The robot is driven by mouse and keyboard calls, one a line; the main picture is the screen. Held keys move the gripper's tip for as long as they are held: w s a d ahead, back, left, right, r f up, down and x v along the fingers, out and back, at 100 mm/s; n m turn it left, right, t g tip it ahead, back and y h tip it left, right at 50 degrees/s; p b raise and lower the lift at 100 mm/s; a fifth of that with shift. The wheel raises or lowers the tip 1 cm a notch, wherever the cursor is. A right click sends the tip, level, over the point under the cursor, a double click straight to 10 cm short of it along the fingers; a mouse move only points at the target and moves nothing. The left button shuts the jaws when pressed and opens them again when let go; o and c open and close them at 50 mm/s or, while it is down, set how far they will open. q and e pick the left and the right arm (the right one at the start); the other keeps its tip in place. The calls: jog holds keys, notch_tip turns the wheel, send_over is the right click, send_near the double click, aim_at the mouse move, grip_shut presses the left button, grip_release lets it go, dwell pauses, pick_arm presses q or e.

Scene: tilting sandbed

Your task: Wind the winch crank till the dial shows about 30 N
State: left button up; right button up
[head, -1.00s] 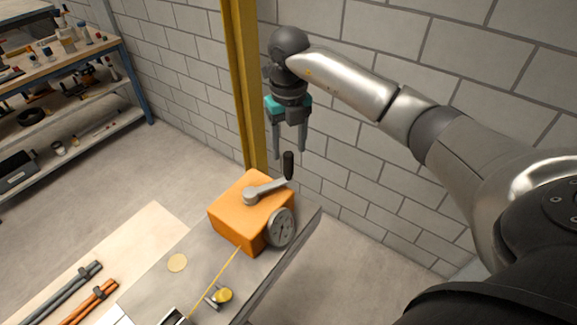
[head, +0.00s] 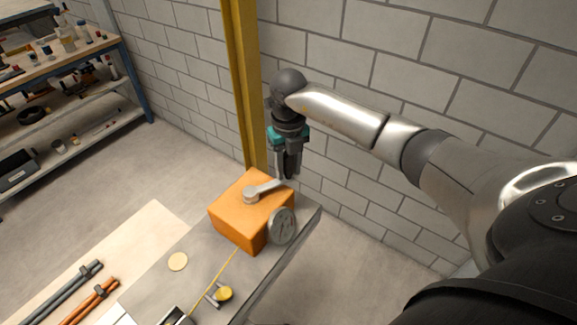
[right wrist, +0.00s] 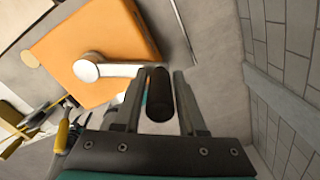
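The orange winch box (head: 240,215) stands on the grey bench top. Its metal crank arm (head: 265,188) points right and slightly back from the hub. The black crank handle (right wrist: 160,95) stands up at the arm's end; in the head view my gripper mostly hides it. My right gripper (head: 287,172) points down over the handle. In the right wrist view its two fingers (right wrist: 162,88) are on either side of the handle, apart, with narrow gaps showing. The round dial (head: 282,226) is on the winch's front right face; its reading is too small to tell. My left gripper is out of view.
A yellow line (head: 215,284) runs from the winch past a small yellow-topped fitting (head: 224,293). A round tan disc (head: 178,261) lies on the bench. A yellow post (head: 243,90) and a block wall (head: 370,60) stand behind. Shelves (head: 75,85) are at far left.

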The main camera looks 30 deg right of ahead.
grip_shut()
dwell(1.0)
